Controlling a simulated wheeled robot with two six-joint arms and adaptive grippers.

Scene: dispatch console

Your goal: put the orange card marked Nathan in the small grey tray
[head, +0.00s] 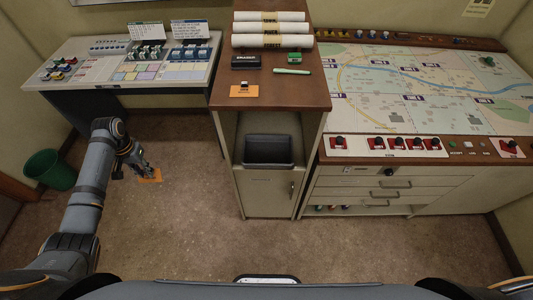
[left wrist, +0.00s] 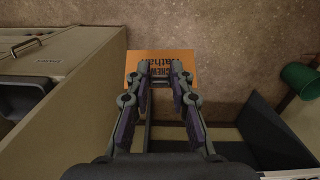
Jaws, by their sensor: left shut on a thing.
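My left gripper (head: 147,172) is shut on an orange card (head: 152,179) and holds it out over the floor, left of the wooden cabinet. In the left wrist view the fingertips (left wrist: 162,70) grip the near edge of the card (left wrist: 186,62). Its dark print appears to read "Crew Nathan", partly covered by the fingers. The small dark grey tray (head: 268,151) sits in the open niche of the cabinet, to the right of the gripper. A part of this tray (left wrist: 22,98) shows at the left of the left wrist view. My right gripper is out of view.
A second orange card (head: 244,91) lies on the wooden cabinet top (head: 300,92), with a small thing on it. Rolled papers (head: 270,28) lie behind. A control desk (head: 130,62) stands at the back left. A green bin (head: 50,170) stands on the floor. The map console (head: 425,90) is right.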

